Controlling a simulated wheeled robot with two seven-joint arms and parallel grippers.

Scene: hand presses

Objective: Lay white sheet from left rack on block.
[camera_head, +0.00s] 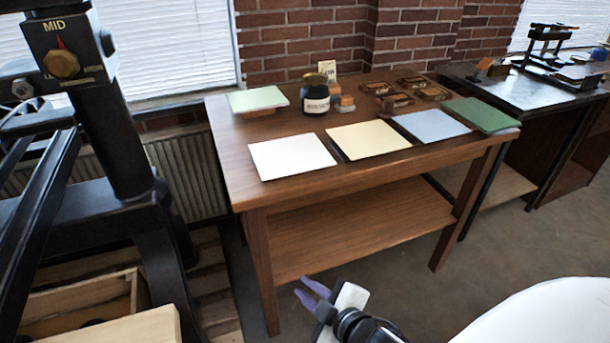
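A white sheet (291,156) lies flat at the front left of the wooden table, the leftmost of several sheets in a row. Dark edges of a rack show beside it, but the sheet hides most of what is under it. A pale green sheet (257,99) rests on a low brown support at the table's back left; I cannot tell whether this support is the block. My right gripper (300,286), with purple fingers, is at the bottom middle, in front of and below the tabletop. Its fingers are apart and empty. My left gripper is not in view.
A cream sheet (368,139), a blue-grey sheet (431,125) and a green sheet (481,114) continue the row. A dark jar (315,95) and small wooden pieces stand behind. A black press with a MID dial (61,64) fills the left. The table's lower shelf (350,230) is bare.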

